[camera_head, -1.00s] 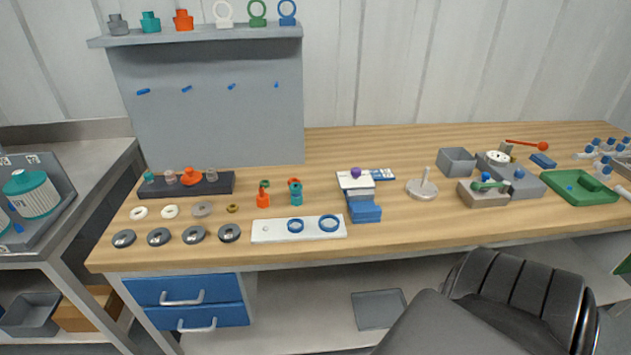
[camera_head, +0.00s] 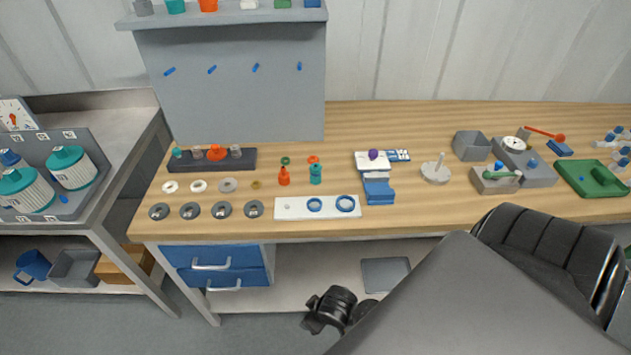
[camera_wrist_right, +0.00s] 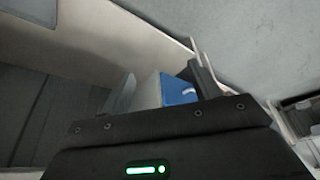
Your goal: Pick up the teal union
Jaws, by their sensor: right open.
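A small teal fitting, which looks like the teal union (camera_head: 316,174), stands upright on the wooden bench, beside a similar orange one (camera_head: 284,177). An orange ring (camera_head: 313,159) lies just behind it. What seems to be my right gripper (camera_head: 328,312) shows as a black shape at the bottom middle, below the bench front and well away from the fitting. In the right wrist view its two fingers (camera_wrist_right: 160,82) are apart, with nothing held; a blue drawer front (camera_wrist_right: 178,90) shows beyond them. My left gripper is not in view.
A white plate with blue rings (camera_head: 290,208) lies in front of the teal fitting. A dark rack (camera_head: 210,160) and several grey discs (camera_head: 190,211) are to the left. A blue stepped block (camera_head: 378,190) stands to the right. Blue drawers (camera_head: 215,257) hang under the bench's front edge.

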